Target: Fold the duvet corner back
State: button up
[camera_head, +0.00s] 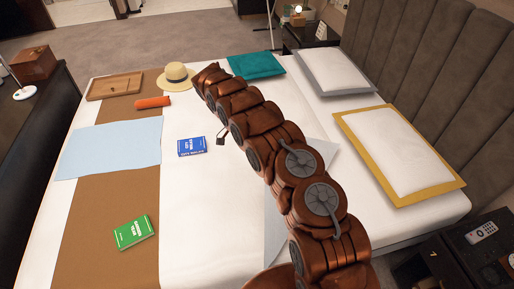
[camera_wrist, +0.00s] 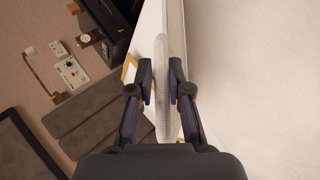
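The white duvet (camera_head: 185,225) covers much of the bed. Pale grey-blue cloth shows on both sides of my arm (camera_head: 275,235); I cannot tell whether it is a folded duvet corner. My arm crosses the bed and hides the cloth's middle, and I cannot make out my gripper in the head view. In the wrist view, my gripper (camera_wrist: 162,82) has its fingers on either side of a thin, pale, textured strip (camera_wrist: 162,105), which looks like cloth seen edge-on. The fingertips are very close to it; whether they press on it is unclear.
A yellow-edged pillow (camera_head: 390,150), a grey-white pillow (camera_head: 333,70) and a teal cushion (camera_head: 255,65) lie towards the headboard (camera_head: 440,60). A blue book (camera_head: 192,147), green book (camera_head: 134,231), hat (camera_head: 177,76), tray (camera_head: 115,86) and orange roll (camera_head: 153,102) lie further left.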

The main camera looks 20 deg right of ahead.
jog(key=o, duration=0.3)
jog(key=shift+r, duration=0.1)
jog(key=shift+o, duration=0.2)
jog(key=shift+w, duration=0.1)
jog(key=shift+d, duration=0.1)
